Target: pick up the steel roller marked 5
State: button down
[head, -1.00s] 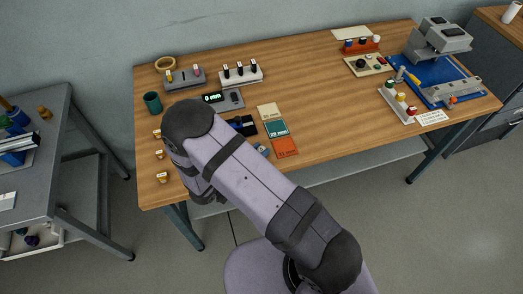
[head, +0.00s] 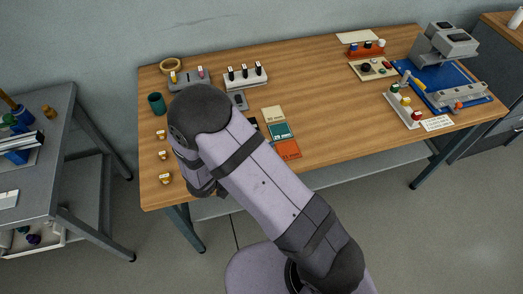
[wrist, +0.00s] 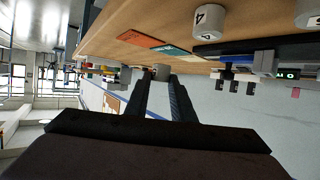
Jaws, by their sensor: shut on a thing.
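In the wrist view my gripper (wrist: 161,84) is shut on a short grey cylinder (wrist: 161,72), held between its two fingertips. No number can be read on this cylinder. A light grey roller marked 4 (wrist: 208,20) stands on the wooden table at the top of that view. Another grey roller (wrist: 308,14) is cut off at the upper right, its mark not readable.
The wooden table (head: 330,100) has clear room in its middle. Orange (head: 287,149) and teal (head: 279,131) cards lie beside my arm. Several small labelled pieces line the left edge, near a green cup (head: 156,103). A blue mat (head: 440,79) carries a machine at right.

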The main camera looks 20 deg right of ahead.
jog(key=shift+r, duration=2.35)
